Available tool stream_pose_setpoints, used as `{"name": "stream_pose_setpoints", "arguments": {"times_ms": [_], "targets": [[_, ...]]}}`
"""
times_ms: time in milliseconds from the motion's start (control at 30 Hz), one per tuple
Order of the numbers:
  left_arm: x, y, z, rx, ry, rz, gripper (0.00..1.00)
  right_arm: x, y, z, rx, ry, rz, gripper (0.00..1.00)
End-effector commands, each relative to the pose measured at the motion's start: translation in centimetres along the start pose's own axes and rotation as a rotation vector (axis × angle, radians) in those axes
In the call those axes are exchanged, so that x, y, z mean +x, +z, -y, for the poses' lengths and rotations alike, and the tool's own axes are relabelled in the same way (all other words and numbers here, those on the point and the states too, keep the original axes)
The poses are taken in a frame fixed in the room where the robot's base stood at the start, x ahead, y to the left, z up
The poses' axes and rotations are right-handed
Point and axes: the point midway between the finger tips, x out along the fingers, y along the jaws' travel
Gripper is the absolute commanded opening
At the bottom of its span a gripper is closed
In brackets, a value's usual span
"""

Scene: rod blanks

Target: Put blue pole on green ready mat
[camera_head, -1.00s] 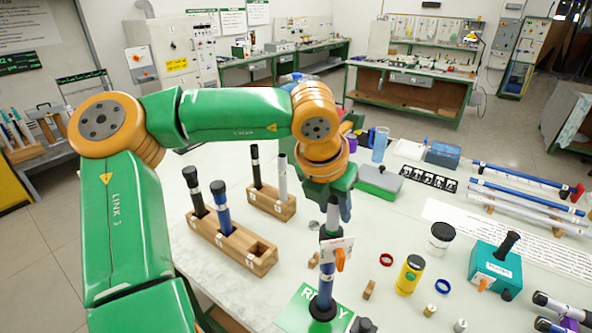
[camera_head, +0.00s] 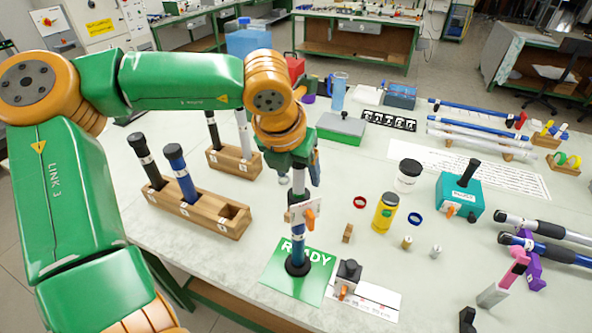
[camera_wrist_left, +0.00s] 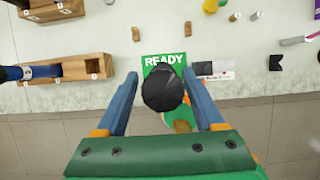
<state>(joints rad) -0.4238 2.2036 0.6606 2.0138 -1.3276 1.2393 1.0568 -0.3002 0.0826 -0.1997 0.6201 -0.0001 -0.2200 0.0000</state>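A blue pole (camera_head: 299,236) stands upright on the green READY mat (camera_head: 272,281), its black foot (camera_head: 297,265) on the green. Its upper part is grey, with a white plate and an orange piece beside it. My left gripper (camera_head: 299,176) is above the mat at the pole's upper part. In the left wrist view its blue fingers (camera_wrist_left: 162,82) are spread, one on each side of a round black end (camera_wrist_left: 162,90), with a narrow gap either side. The pole's top is hidden by the gripper in the head view. My right gripper is not in view.
A wooden rack (camera_head: 215,220) at left holds a black pole (camera_head: 146,161) and another blue pole (camera_head: 181,173); one slot is empty. A second rack (camera_head: 232,162) is behind. Jars and a teal box (camera_head: 459,200) are farther right.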

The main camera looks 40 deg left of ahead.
Motion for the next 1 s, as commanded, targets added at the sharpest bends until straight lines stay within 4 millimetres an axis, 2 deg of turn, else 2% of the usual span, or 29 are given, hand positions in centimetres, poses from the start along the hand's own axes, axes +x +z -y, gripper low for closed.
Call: {"name": "stream_pose_setpoints", "arguments": {"times_ms": [267, 367, 700, 833, 1000], "targets": [[-0.5, 0.1, 0.0, -0.001, 0.000, 0.004, 0.70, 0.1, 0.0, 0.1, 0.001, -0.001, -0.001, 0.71], [-1.9, 0.2, 0.0, -0.002, -0.001, 0.008, 0.70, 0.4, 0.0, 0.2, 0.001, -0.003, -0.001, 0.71], [-9.6, 0.1, 0.0, -0.001, 0.000, 0.005, 0.70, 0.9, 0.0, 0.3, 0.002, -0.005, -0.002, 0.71], [-11.4, 0.1, 0.0, 0.000, 0.000, 0.004, 0.70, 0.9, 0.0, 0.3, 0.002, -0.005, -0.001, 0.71], [-12.1, 0.0, 0.0, 0.002, 0.000, 0.001, 0.70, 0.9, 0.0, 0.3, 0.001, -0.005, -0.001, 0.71]]}}
